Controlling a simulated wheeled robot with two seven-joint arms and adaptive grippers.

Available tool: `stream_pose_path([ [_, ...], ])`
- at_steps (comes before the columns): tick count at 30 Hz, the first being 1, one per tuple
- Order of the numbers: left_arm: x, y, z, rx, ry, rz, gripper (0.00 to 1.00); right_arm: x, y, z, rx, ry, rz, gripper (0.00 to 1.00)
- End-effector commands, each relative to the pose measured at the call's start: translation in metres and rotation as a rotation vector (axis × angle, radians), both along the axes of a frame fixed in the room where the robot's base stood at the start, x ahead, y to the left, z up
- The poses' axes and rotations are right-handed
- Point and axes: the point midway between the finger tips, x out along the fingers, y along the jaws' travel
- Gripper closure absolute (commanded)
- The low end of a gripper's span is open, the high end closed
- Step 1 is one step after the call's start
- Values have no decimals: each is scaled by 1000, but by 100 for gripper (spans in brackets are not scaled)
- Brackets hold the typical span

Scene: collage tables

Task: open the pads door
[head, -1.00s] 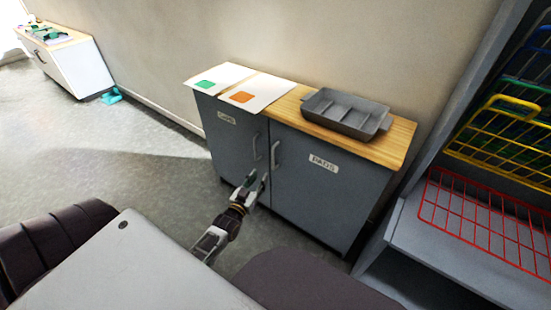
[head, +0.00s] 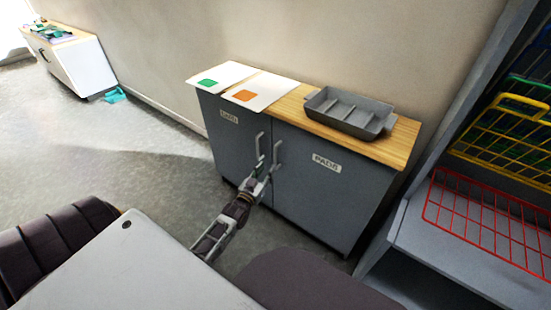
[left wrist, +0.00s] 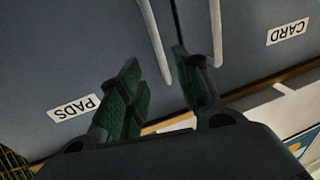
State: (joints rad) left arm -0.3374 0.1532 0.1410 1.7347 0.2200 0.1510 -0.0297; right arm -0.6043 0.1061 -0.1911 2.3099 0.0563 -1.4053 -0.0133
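The grey cabinet has two shut doors side by side. The pads door (head: 318,195) is on the right in the head view, with a "PADS" label (head: 326,163) and a pale upright bar handle (head: 277,153) at its left edge. The card door (head: 230,150) is beside it with its own handle (head: 259,148). Contact cannot be told. My right gripper is not in view.
A grey divided tray (head: 348,112) and two white sheets with green (head: 208,82) and orange (head: 245,95) squares lie on the cabinet top. A shelf unit with a red wire basket (head: 488,220) stands at the right. Open floor (head: 130,165) lies to the left.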

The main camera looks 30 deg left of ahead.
Motion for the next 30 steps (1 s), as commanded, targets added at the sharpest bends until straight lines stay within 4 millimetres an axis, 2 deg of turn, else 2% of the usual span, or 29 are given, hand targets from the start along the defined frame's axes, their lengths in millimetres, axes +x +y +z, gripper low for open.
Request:
stream_pose_path([
  [6,19,2,0,0,-2,0,66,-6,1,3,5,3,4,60],
  [15,44,5,0,0,-2,0,66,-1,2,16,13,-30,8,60],
  [24,69,8,0,-1,-3,0,66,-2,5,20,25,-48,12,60],
  [30,84,10,0,-1,-2,0,66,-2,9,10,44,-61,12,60],
])
